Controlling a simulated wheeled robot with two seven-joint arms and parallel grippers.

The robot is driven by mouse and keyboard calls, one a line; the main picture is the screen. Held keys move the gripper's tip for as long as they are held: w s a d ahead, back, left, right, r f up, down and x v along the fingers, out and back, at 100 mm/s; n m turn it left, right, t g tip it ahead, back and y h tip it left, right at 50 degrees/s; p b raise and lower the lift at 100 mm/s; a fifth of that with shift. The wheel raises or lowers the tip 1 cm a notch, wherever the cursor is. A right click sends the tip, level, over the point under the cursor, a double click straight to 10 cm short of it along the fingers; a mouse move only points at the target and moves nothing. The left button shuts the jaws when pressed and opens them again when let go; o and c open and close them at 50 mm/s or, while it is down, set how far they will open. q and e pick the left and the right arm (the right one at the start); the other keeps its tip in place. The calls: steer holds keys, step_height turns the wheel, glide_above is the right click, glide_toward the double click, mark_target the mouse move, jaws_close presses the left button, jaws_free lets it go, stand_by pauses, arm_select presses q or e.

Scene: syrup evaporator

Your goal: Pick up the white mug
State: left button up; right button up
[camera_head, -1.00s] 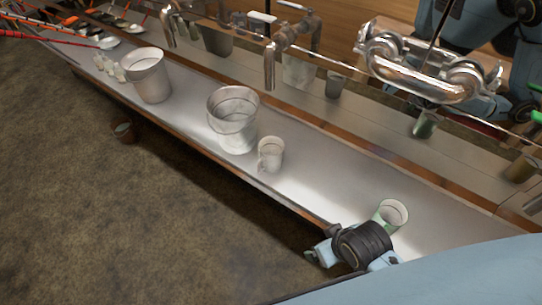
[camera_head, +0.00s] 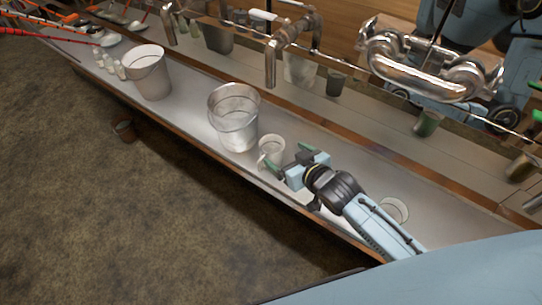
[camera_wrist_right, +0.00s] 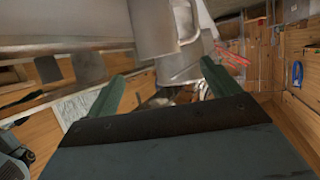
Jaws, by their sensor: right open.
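The white mug (camera_head: 271,149) stands upright on the long metal counter in the head view, just right of a metal bucket. My right gripper (camera_head: 289,158) is open and empty, close to the mug's right side with its fingers pointing at it. In the right wrist view, the open fingers (camera_wrist_right: 160,88) show at either side, and a pale cylinder that looks like the mug (camera_wrist_right: 151,32) is ahead of them. I cannot tell whether a finger touches the mug. My left gripper is not in view.
The metal bucket (camera_head: 234,128) stands close beside the mug. Another bucket (camera_head: 148,75) and small white bottles (camera_head: 112,66) are farther left. A pale cup (camera_head: 396,209) is partly hidden by my right arm. The counter (camera_head: 188,98) between the buckets is clear.

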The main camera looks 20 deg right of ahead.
mark_target(266, 140)
steer(key=b+x, duration=0.1)
steer(key=x, duration=0.7)
steer(key=shift+f, duration=0.1)
steer(key=shift+c, duration=0.2)
